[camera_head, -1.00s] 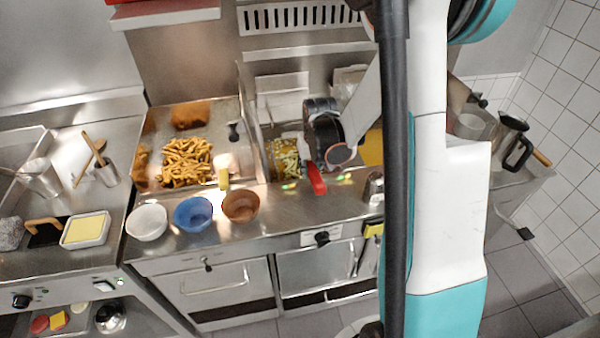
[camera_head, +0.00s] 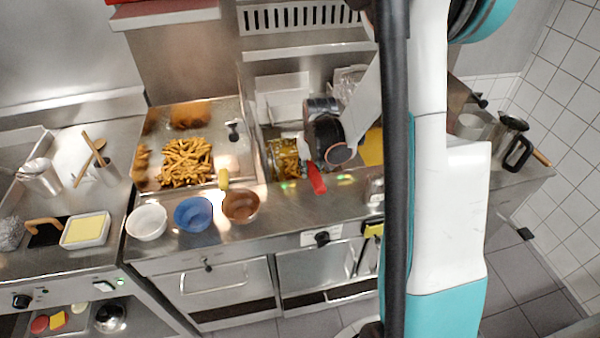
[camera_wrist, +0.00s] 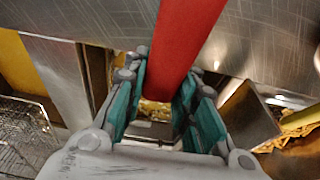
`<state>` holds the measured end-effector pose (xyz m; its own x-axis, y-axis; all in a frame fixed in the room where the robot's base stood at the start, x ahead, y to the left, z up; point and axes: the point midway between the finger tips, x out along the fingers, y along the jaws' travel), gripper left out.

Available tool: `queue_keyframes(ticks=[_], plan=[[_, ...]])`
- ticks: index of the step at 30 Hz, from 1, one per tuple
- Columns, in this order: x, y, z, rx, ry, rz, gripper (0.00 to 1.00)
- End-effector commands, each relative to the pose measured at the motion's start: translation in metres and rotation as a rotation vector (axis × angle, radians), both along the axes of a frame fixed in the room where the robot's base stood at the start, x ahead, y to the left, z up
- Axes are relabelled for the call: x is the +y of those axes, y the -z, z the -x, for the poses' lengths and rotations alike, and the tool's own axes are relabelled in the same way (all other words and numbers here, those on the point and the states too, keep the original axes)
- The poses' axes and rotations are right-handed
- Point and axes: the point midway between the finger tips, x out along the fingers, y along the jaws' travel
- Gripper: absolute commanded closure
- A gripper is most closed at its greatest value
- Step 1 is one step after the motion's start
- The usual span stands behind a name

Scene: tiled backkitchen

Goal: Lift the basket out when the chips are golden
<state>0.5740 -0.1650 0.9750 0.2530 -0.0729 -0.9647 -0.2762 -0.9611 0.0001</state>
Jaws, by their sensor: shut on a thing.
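The basket's red handle (camera_head: 316,178) sticks out over the counter front in the head view. It runs up the middle of the wrist view (camera_wrist: 185,45). My gripper (camera_wrist: 166,75) is shut on this handle, with a teal-padded finger on either side. In the head view my dark wrist hides most of the gripper and part of the fryer. The chips (camera_head: 285,158) in the fryer well look golden. A few golden chips (camera_wrist: 154,112) show between my fingers. The basket's mesh is mostly hidden, and I cannot tell its exact depth.
A steel tray (camera_head: 224,136) with a heap of fries (camera_head: 187,163) is left of the fryer. White (camera_head: 147,222), blue (camera_head: 193,213) and brown (camera_head: 241,206) bowls line the counter front. A wire basket (camera_wrist: 22,135) shows at left in the wrist view. A dark jug (camera_head: 519,152) stands at right.

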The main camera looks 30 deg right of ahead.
Motion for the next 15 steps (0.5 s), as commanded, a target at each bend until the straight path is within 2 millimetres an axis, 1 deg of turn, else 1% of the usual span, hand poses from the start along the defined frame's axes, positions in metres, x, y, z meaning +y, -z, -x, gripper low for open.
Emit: queue_keyframes(ticks=[5, 15], plan=[[0.000, -0.016, 0.000, -0.001, 0.000, 0.000, 1.00], [0.000, -0.058, 0.000, -0.001, 0.000, 0.000, 1.00]])
